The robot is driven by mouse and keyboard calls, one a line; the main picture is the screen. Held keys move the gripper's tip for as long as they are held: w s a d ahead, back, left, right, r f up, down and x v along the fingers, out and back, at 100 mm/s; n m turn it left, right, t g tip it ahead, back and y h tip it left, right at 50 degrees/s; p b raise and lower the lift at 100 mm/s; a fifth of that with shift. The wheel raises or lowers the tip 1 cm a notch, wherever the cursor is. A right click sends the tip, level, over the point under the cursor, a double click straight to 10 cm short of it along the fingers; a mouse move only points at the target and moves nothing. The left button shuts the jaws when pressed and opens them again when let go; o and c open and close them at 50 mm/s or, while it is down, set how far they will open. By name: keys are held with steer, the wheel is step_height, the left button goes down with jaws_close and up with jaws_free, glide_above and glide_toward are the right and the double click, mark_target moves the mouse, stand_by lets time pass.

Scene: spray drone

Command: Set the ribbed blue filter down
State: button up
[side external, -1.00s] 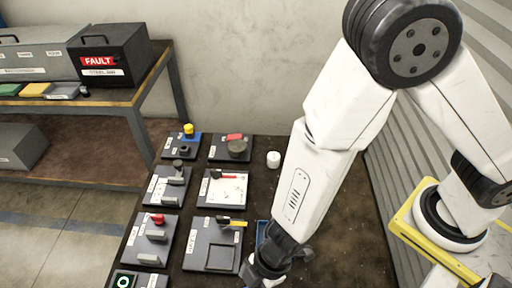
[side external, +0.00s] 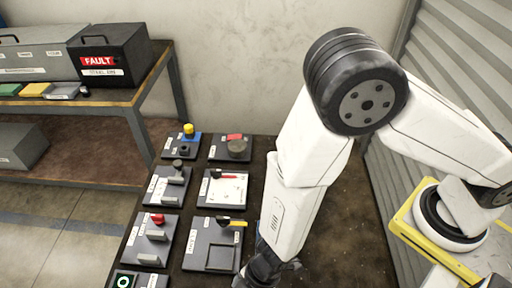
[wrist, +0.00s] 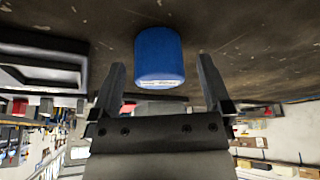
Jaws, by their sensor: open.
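The blue filter (wrist: 159,56) shows in the wrist view as a short blue cylinder with a pale end; its ribs are too small to make out. It is against the dark tabletop, which appears at the top of this picture. My gripper (wrist: 161,66) is open, with one finger on each side of the filter and a visible gap to both. In the side view my gripper (side external: 268,272) is low at the near part of the table, and the filter is hidden there.
Several grey boards with fixtures stand left of my gripper, the closest a board with a square frame (side external: 222,257). A black FAULT case (side external: 110,55) sits on the side bench. The tabletop right of my arm (side external: 350,230) is clear.

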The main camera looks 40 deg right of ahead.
steer(key=shift+a+f, duration=0.15)
steer(key=shift+f, duration=0.2)
stand_by(0.3)
jaws_close()
steer(key=shift+r, duration=0.25)
step_height(320, 180, up, 28)
steer(key=shift+f, duration=0.2)
stand_by(2.2)
stand_by(0.5)
